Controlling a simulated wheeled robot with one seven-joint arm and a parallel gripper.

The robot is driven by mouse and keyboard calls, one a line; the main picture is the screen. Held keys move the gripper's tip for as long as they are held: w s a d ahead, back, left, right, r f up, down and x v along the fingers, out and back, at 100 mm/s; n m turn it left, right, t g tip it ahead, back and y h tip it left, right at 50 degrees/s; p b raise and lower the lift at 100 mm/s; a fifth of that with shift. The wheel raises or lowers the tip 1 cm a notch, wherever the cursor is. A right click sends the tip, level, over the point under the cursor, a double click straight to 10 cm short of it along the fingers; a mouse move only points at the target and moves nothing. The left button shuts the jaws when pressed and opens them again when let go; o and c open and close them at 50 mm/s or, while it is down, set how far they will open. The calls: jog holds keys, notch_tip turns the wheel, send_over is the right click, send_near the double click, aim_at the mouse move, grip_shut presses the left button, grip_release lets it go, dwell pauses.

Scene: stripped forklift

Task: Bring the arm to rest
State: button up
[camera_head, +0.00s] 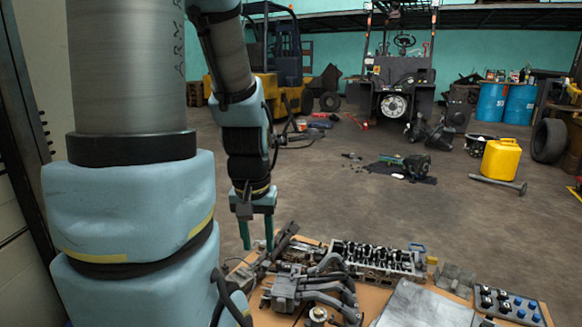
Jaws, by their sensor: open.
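My arm comes in from the upper left and bends down at the wrist. My gripper (257,233) points downward with two fingers spread apart and nothing visible between them. It is at the back left of a workbench (376,297) covered with engine parts. Its right fingertip appears close to the parts at the bench's left edge; I cannot tell whether it touches them.
On the bench are a cylinder head (375,262), a manifold (318,287), a grey plate (425,307) and a tray with blue and black caps (508,303). Beyond are a yellow jerrycan (501,160), blue barrels (490,102) and a stripped forklift (397,85). Mid-floor is mostly clear.

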notch_tip(320, 180, up, 18)
jog(key=p, duration=1.5)
jog(key=shift+f, duration=0.2)
jog(key=shift+o, duration=0.4)
